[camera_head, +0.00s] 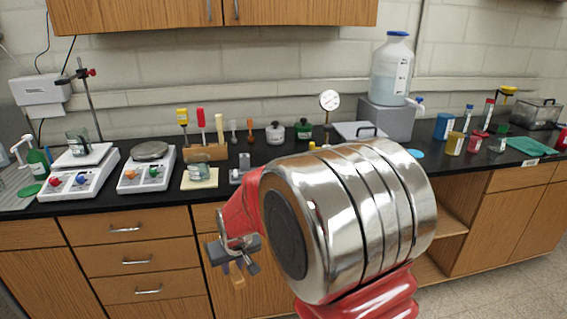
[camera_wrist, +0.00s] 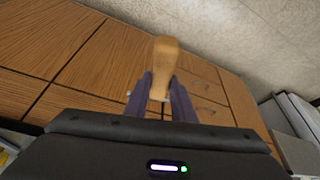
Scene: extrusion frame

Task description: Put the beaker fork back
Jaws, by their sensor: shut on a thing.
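My gripper (camera_head: 236,262) hangs low in front of the bench drawers, left of my large silver arm joint. In the wrist view its two dark fingers (camera_wrist: 161,92) are shut on a tan, wood-coloured handle (camera_wrist: 165,58). I take this for the beaker fork; its handle end also shows below the jaws in the head view (camera_head: 238,282). The rest of it is hidden.
Two hotplates (camera_head: 147,176) stand left of the block, one with a beaker (camera_head: 77,143) on it. A small beaker (camera_head: 199,172) sits on a pale pad before the block. My arm covers the middle of the bench. Drawers (camera_head: 130,228) lie close behind my gripper.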

